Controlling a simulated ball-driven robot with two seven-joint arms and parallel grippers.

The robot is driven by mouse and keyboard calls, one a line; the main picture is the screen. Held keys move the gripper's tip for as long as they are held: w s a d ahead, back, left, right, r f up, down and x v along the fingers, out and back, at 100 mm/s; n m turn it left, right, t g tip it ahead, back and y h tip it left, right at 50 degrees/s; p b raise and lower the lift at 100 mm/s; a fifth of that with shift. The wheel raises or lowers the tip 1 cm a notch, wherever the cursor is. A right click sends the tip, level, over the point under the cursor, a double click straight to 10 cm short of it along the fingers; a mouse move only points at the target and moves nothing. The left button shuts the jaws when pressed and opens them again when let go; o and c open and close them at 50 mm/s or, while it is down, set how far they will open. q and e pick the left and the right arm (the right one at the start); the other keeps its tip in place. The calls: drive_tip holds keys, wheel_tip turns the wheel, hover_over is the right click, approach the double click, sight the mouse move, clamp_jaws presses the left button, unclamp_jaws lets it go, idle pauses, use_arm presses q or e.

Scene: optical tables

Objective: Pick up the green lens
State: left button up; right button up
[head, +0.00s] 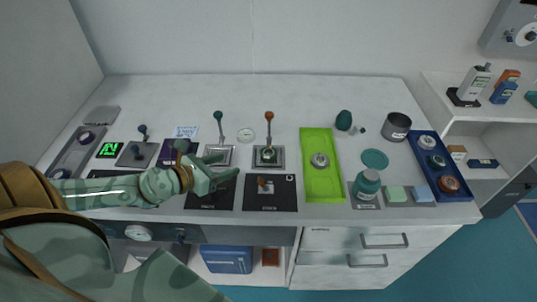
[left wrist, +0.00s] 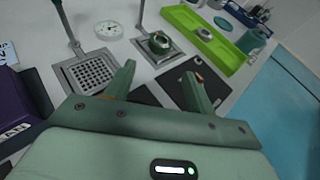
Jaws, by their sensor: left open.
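A green ring-shaped piece, which looks like a lens in a mount (head: 268,155), sits on a square metal plate under an orange-topped lever. It also shows in the left wrist view (left wrist: 159,43), beyond my fingertips. Another dark green round piece (head: 437,161) lies in the blue tray at the right; I cannot tell which of the two is the green lens. My left gripper (head: 225,175) is open and empty, to the left of and nearer than the plate. Its two fingers are spread in the left wrist view (left wrist: 160,78). My right gripper is not in view.
Dark mats (head: 283,203) lie under and beside the gripper. A lime tray (head: 323,190) holds a metal round piece. The blue tray (head: 459,193) also holds white and red pieces. Upright levers (head: 219,127) stand behind the gripper.

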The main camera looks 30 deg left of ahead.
sight(267, 153)
use_arm(q)
drive_tip(key=shift+w+a+f+m, duration=0.15)
drive_tip(key=shift+w+m, duration=0.1)
drive_tip(key=shift+m, duration=0.15)
drive_tip(key=shift+g, duration=0.3)
drive_tip(key=x, duration=1.5)
drive_tip(key=shift+w+d+b, duration=0.35)
drive_tip(key=shift+w+b, duration=0.05)
drive_tip(key=c, duration=0.6)
